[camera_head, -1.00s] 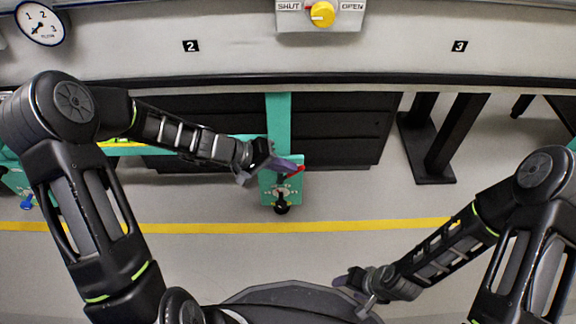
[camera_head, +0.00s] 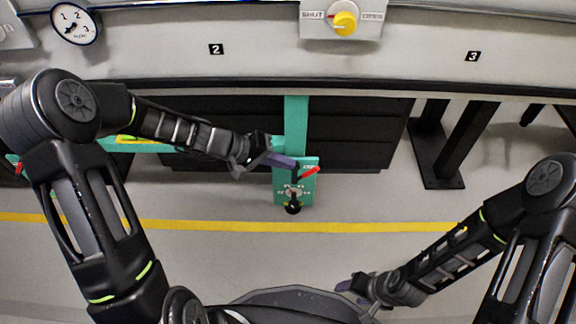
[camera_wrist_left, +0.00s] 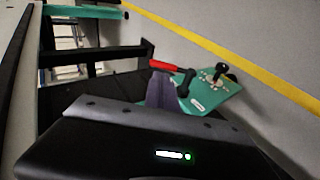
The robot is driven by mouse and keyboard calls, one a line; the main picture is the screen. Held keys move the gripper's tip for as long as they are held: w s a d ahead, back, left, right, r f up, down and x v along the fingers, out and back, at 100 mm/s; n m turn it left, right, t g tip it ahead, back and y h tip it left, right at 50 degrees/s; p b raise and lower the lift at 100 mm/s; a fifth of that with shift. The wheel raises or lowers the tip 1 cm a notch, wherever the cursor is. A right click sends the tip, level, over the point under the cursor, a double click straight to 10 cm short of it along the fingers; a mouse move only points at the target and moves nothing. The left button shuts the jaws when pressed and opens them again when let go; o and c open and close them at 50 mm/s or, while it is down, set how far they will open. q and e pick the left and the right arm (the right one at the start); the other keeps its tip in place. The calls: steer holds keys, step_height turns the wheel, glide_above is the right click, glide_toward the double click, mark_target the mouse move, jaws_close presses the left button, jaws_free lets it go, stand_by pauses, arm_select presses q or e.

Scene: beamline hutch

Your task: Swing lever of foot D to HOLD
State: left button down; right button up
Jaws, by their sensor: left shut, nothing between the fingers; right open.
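A teal foot plate (camera_head: 308,190) stands on the floor at the base of a teal post, near the middle of the head view. Its lever has a red handle (camera_head: 310,172) pointing right and slightly up. A black knob (camera_head: 293,208) is at the plate's front. My left gripper (camera_head: 293,163) is shut and empty, its purple fingertips beside the lever's inner end. In the left wrist view the gripper (camera_wrist_left: 165,92) is just below the red handle (camera_wrist_left: 164,65); contact is unclear. The plate's lettering is too small to read. My right gripper (camera_head: 345,284) is open and empty, low in the head view.
A bench edge (camera_head: 250,86) runs across above the foot, with dark panels under it. A black stand (camera_head: 440,150) is at the right. A yellow floor line (camera_head: 390,227) passes in front of the foot. A yellow knob (camera_head: 345,23) sits on the panel above.

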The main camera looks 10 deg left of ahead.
arm_select(q)
steer(key=p+v, duration=0.2)
steer(key=v, duration=0.7)
steer(key=shift+d+r, duration=0.35)
arm_select(e)
step_height(320, 180, up, 3)
steer(key=shift+s+d+r, duration=0.1)
steer(key=shift+d+r, duration=0.05)
arm_select(q)
steer(key=shift+w, duration=0.15)
